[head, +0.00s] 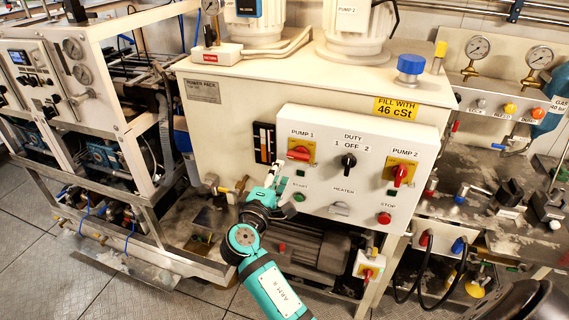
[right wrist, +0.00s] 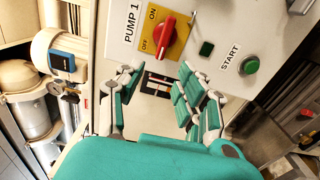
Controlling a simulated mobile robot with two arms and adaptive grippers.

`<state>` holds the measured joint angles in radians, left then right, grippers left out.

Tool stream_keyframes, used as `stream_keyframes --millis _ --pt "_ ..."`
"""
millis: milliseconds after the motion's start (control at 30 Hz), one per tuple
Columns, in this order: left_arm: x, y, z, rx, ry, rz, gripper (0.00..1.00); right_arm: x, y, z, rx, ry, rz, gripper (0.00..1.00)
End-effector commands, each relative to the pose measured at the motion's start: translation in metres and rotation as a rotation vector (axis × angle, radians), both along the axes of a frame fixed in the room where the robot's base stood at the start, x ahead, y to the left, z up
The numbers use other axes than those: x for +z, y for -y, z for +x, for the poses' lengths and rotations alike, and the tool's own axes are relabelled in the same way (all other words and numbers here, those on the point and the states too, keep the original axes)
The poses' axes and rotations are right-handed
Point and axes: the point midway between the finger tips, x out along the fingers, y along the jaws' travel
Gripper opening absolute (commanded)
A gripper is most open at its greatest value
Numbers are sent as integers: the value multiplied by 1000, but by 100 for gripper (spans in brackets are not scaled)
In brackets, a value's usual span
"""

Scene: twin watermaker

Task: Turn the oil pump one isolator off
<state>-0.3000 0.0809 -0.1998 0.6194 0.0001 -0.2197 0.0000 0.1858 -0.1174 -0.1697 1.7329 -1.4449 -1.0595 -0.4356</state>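The pump 1 isolator (head: 299,153) is a red rotary handle on a yellow plate, high on the left of the white control panel (head: 322,122). Its handle lies roughly sideways across the plate, while the pump 2 isolator handle (head: 401,174) stands nearly upright. In the right wrist view the red handle (right wrist: 166,36) is beside the ON and OFF marks; I cannot tell which it points to. My right gripper (head: 285,186) is just below and left of the isolator, its fingers apart and empty (right wrist: 158,82), not visibly touching the handle. My left gripper is not in view.
The green start button (head: 299,197), black duty switch (head: 348,161) and red stop button (head: 384,218) are on the same panel. An electric motor (head: 315,245) sits below. A metal frame with gauges (head: 75,60) stands left; open floor (head: 50,265) shows at lower left.

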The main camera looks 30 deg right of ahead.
Motion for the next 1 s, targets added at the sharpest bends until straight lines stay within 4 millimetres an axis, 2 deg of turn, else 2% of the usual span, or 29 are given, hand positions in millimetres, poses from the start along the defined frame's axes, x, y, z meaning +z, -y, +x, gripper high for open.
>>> stream_keyframes --millis 133,300,867,967,1000 --pt "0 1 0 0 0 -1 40 -1 -21 -18 1 -2 1 37" --pt "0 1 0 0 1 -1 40 0 -33 -29 0 -1 0 37" --pt "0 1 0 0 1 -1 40 0 -36 -30 0 -1 -1 37" --pt "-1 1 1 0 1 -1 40 -15 -38 -27 21 -23 10 37" --pt "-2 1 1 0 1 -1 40 -28 -41 -24 40 -41 21 37"
